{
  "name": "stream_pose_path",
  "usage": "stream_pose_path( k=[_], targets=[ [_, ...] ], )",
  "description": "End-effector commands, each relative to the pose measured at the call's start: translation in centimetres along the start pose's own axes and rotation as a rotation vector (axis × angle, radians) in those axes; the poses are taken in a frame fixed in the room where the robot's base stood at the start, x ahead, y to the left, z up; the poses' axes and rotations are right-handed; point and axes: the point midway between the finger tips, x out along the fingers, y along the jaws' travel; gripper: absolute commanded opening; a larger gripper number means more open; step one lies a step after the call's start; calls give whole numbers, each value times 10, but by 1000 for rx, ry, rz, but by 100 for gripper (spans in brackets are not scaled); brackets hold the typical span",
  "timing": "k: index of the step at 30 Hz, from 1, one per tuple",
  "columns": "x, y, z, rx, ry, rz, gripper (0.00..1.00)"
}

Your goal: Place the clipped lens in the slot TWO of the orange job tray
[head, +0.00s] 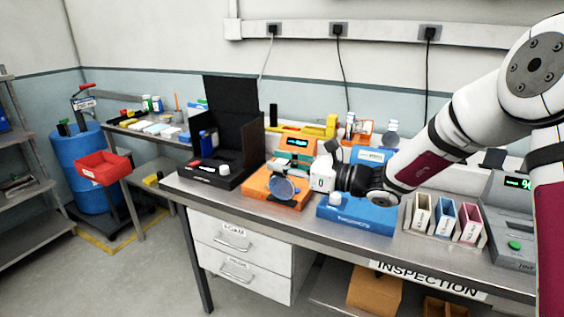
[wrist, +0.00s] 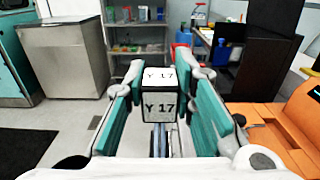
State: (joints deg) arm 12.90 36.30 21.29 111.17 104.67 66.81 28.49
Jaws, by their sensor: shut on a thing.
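My gripper (head: 294,184) is shut on the clipped lens (head: 283,189), a round blue-grey disc that hangs below the fingers in the head view. In the wrist view a dark-edged clip block marked "Y 17" (wrist: 159,107) sits between the teal finger pads, and the lens shows edge-on below it. The orange job tray (head: 294,205) lies on the bench, behind and below the lens in the head view; its orange body shows at the right of the wrist view (wrist: 292,113). The gripper and lens cover part of the tray, and I cannot read its slot labels.
A blue tray (head: 355,217) stands right of the orange one, beneath my wrist. A black open-lidded case (head: 212,176) stands to the left. White, blue and pink holders (head: 443,219) and a grey instrument (head: 511,222) are farther right. The bench's front strip is clear.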

Motion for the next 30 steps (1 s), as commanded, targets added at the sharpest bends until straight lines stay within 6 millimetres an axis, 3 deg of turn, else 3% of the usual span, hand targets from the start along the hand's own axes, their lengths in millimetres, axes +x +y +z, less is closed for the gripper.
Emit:
stream_pose_path(
  k=[13, 17, 24, 30],
  targets=[
    [-76, -5, -59, 9, 4, -81, 0],
    [-114, -7, -87, 12, 4, -122, 0],
    [-198, -11, -150, 11, 3, -209, 0],
    [-246, -13, -185, 7, 2, -258, 0]
  ],
)
